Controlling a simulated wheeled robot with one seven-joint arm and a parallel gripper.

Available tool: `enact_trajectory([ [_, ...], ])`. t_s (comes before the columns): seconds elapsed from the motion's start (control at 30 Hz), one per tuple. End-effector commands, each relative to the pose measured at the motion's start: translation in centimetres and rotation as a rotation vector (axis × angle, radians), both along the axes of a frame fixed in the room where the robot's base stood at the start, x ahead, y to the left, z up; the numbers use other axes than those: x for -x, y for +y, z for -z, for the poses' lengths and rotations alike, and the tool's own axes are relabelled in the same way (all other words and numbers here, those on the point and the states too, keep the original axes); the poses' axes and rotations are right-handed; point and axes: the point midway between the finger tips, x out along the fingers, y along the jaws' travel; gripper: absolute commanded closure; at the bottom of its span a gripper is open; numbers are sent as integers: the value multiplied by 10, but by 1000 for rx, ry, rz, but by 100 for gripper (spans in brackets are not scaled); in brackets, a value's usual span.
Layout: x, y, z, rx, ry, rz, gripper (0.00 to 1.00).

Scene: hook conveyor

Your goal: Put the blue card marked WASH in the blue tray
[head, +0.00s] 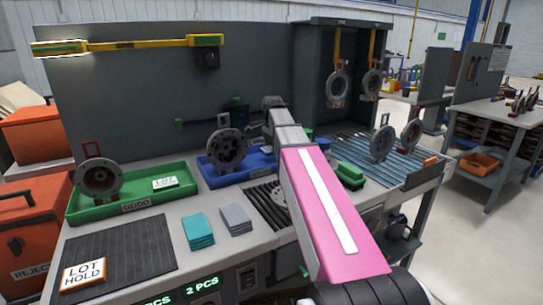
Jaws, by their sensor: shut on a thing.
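The blue tray (268,163) sits on the bench in the middle, partly behind my arm. A dark round flange (228,148) stands upright in it. My pink and grey arm reaches from the lower right to the back of the bench. My gripper (257,130) is at its far end, over the back of the blue tray. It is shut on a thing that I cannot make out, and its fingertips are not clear. I see no blue card with readable WASH lettering.
A green tray (135,203) marked GOOD holds a flange and a white card (165,183). The LOT HOLD card (84,274) lies on a dark mat (130,250). Teal cloths (197,231) and grey cloths (236,218) lie in front. Flanges hang at the right.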

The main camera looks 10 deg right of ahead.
Motion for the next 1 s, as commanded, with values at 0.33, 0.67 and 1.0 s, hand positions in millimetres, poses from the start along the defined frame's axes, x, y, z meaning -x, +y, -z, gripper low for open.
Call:
enact_trajectory([
  [0.33,0,0,35,0,0,0,54],
  [0.67,0,0,38,0,-1,0,54],
  [1.0,0,0,39,0,-1,0,7],
])
